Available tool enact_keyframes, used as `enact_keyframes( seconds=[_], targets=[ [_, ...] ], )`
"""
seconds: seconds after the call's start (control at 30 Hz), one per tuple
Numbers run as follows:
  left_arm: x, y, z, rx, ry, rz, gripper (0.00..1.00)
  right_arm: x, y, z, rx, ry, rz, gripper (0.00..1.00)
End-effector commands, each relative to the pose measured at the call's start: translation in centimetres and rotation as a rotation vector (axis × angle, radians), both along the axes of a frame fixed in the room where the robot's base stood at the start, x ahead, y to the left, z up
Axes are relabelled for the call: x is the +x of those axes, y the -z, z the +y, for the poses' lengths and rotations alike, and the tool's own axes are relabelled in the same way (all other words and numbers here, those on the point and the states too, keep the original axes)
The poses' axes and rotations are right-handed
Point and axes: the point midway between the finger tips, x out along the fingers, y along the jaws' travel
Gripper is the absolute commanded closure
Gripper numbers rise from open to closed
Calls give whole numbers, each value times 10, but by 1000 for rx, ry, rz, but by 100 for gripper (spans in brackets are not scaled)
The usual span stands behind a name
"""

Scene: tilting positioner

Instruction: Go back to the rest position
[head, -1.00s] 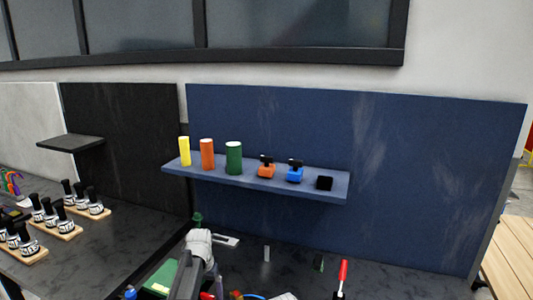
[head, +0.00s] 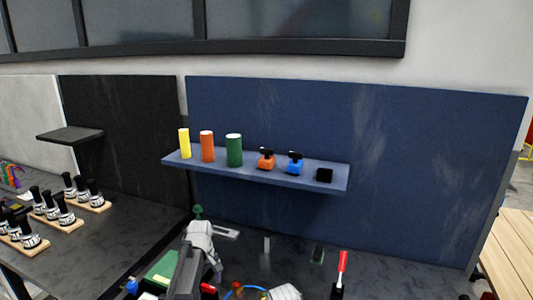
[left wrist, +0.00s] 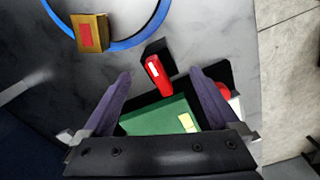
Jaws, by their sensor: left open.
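My left arm comes up from the bottom of the head view, and its dark gripper (head: 187,272) is over the dark bench, partly covered by my own arm. In the left wrist view the left gripper (left wrist: 161,75) is open, with its two purple-grey fingers apart and nothing held. My right gripper does not show clearly in either view.
A blue shelf (head: 255,176) holds yellow, orange and green cylinders and small blocks. A red-handled tool (head: 342,262) stands on the bench. A blue ring (left wrist: 150,35) and a brass block (left wrist: 90,32) lie near the left gripper. Black-handled items stand on wooden bases (head: 60,223) at left.

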Motion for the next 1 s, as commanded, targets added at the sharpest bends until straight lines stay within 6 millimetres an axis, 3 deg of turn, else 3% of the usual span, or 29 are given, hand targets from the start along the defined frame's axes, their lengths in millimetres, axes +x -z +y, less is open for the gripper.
enact_keyframes(
  seconds=[0.4, 0.8, 1.0],
  targets=[
    [0, 0, 0, 0, -210, 0, 5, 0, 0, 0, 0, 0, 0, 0],
    [-1, -1, 0, 0, -216, 0, 5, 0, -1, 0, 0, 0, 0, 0],
    [-14, -9, -4, 8, -190, 3, 5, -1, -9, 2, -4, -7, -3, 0]
  ],
)
